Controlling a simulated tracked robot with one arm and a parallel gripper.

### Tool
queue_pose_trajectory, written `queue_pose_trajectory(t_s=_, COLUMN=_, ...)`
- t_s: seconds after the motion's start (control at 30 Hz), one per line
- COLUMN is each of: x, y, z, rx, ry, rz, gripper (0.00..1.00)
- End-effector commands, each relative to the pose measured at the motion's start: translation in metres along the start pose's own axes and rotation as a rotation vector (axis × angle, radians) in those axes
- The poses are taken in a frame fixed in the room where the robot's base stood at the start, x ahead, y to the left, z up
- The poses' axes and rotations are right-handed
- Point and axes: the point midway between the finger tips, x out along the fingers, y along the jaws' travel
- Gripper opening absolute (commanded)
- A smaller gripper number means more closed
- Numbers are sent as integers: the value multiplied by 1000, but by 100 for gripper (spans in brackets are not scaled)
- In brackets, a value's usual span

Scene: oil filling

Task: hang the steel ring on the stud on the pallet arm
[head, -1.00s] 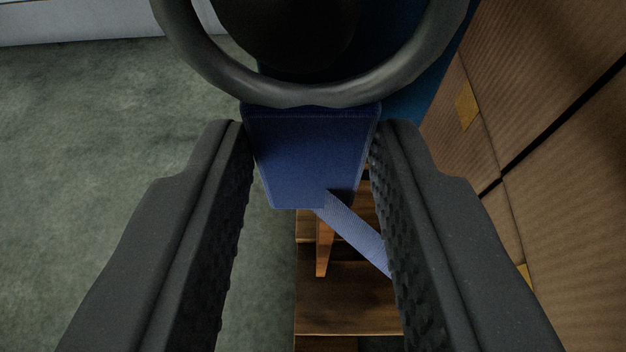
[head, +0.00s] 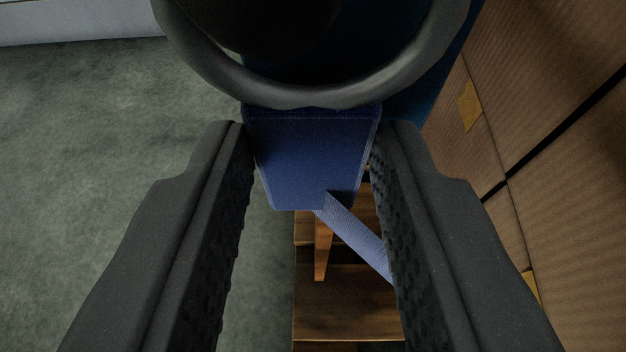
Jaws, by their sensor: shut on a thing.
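The steel ring (head: 310,97) is a thick dark grey loop at the top of the view, with its upper part cut off by the frame edge. A blue block-like tab (head: 312,155) joins its lower edge. My gripper (head: 312,140) is shut on this tab, one black ridged finger on each side, and holds the ring ahead of the fingertips. A dark rounded shape (head: 275,25) shows through the ring against a dark blue surface. I cannot make out the stud or tell which part is the pallet arm.
Stacked brown cartons (head: 560,120) stand close on the right. Wooden pallet-like boards (head: 345,310) lie below the tab, with a pale blue strap-like strip (head: 358,235) crossing above them. Open grey-green floor (head: 90,130) is on the left, with a pale wall base (head: 80,20) behind.

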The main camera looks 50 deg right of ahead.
Motion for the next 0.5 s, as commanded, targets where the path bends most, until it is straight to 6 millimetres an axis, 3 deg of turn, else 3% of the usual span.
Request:
queue_pose_trajectory(t_s=0.03, x=0, y=0, z=0, rx=0, ry=0, rz=0, gripper=39)
queue_pose_trajectory(t_s=0.1, x=0, y=0, z=0, rx=0, ry=0, rz=0, gripper=56)
queue_pose_trajectory(t_s=0.5, x=-7, y=0, z=0, rx=-1, ry=-2, rz=0, gripper=56)
